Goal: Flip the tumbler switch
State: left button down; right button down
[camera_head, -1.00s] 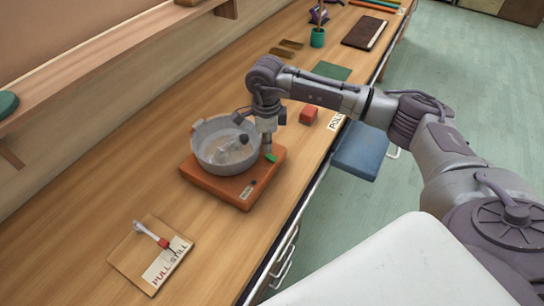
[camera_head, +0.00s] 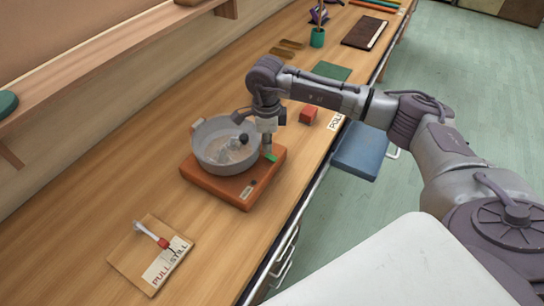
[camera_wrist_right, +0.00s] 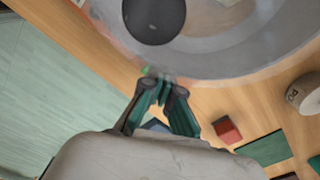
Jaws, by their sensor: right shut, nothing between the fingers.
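I cannot clearly make out a tumbler switch. A grey metal pan (camera_head: 203,160) sits on an orange base (camera_head: 216,185) on the bench, with a small pale label (camera_head: 245,192) on the base's front part. A dark ball (camera_head: 243,139) shows at the pan, and it is large in the right wrist view (camera_wrist_right: 153,18). My right gripper (camera_head: 269,156) points down at the pan's right side, over the base's back right part. Its green fingers are shut and empty in the wrist view (camera_wrist_right: 160,80), close to the pan's rim. Contact cannot be told. My left gripper is out of view.
A wooden board (camera_head: 125,262) with a red-tipped lever (camera_head: 163,242) and a "PULL STILL" label lies front left. A red block (camera_head: 308,115) and a green sheet (camera_head: 331,71) lie behind my right arm.

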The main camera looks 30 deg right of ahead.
aim_at(268, 155)
jog(key=shift+f+b, duration=1.05)
jog(key=shift+f, duration=0.2)
dwell(0.4)
jog(key=shift+r, duration=0.15)
jog(key=shift+r+p, duration=0.55)
jog(key=shift+r, duration=0.05)
jog(key=shift+r+p, duration=1.4)
jog(key=shift+r, duration=1.4)
jog(key=shift+f, duration=0.1)
